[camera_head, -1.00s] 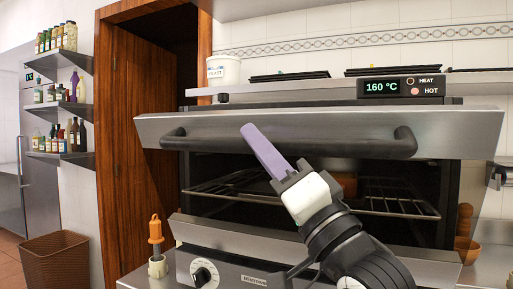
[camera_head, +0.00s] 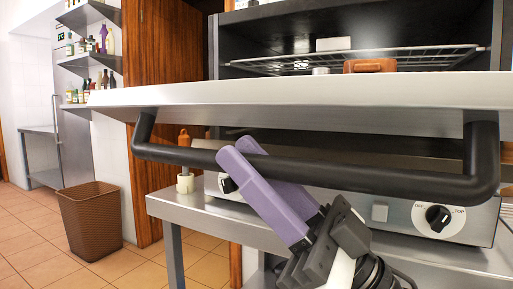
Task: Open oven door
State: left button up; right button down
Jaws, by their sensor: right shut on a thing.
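The oven door (camera_head: 330,92) is a steel panel that stands out toward me, well away from the oven opening, with its edge facing me. Its black bar handle (camera_head: 380,176) runs across below that edge. My right gripper (camera_head: 238,152) comes up from below with two purple fingers. The fingers are shut on the handle, left of its middle, one in front of the bar and one passing behind it. The oven cavity (camera_head: 270,48) shows above the door. My left gripper is not in view.
A wire rack (camera_head: 420,57) in the cavity has an orange dish (camera_head: 370,66) near it. A control panel with a knob (camera_head: 438,218) is below the door. A wicker bin (camera_head: 90,222) stands on the floor at left, with open floor around it.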

jog(key=shift+s+f+n+g+b, duration=0.15)
jog(key=shift+f+n+g+b, duration=0.25)
jog(key=shift+f+n+g, duration=0.6)
jog(key=c, duration=1.6)
grip_release()
jog(key=shift+o, duration=0.2)
jog(key=v, duration=1)
jog(key=shift+f, duration=0.25)
